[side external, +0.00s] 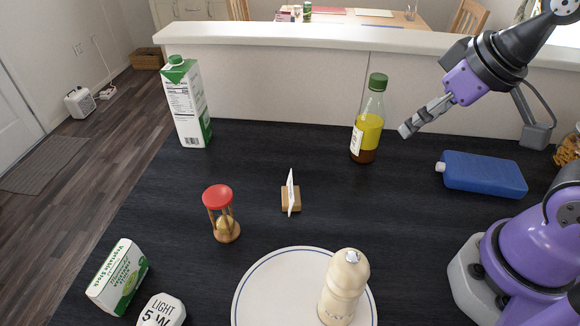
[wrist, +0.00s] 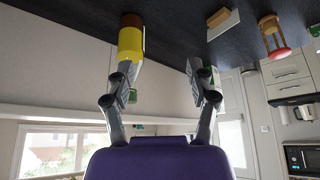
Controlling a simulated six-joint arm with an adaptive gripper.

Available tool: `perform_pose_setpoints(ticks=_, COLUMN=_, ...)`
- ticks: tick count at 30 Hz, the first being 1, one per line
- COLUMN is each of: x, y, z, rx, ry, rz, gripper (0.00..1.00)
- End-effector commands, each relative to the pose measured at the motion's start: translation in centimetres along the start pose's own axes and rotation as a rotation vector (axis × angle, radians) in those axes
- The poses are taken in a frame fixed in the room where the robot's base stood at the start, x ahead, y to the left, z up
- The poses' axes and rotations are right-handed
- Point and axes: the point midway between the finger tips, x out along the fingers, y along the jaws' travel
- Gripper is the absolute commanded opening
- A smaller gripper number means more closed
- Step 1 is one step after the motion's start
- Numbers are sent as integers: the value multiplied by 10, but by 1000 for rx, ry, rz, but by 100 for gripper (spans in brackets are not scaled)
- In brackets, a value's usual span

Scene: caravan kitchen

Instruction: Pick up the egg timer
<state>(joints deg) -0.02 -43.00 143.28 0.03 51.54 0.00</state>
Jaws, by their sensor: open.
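The egg timer (side external: 222,214) is an hourglass with a red top, a wooden frame and a pale bulb. It stands upright on the dark counter, left of centre in the side view. In the wrist view, which looks upside down, the egg timer (wrist: 272,38) is near the upper right corner. My gripper (side external: 410,125) is raised above the counter at the right, beyond the bottle and well away from the timer. In the wrist view my gripper (wrist: 163,90) has its fingers spread with nothing between them.
An oil bottle (side external: 367,125) stands between my gripper and the timer. A wooden card holder (side external: 291,198) is just right of the timer.

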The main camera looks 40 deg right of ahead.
Motion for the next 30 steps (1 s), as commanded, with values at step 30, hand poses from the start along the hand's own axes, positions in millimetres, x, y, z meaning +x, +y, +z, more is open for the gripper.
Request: perform_pose_setpoints(ticks=30, x=3, y=-18, z=-20, rx=-77, ry=-16, rz=-38, gripper=85)
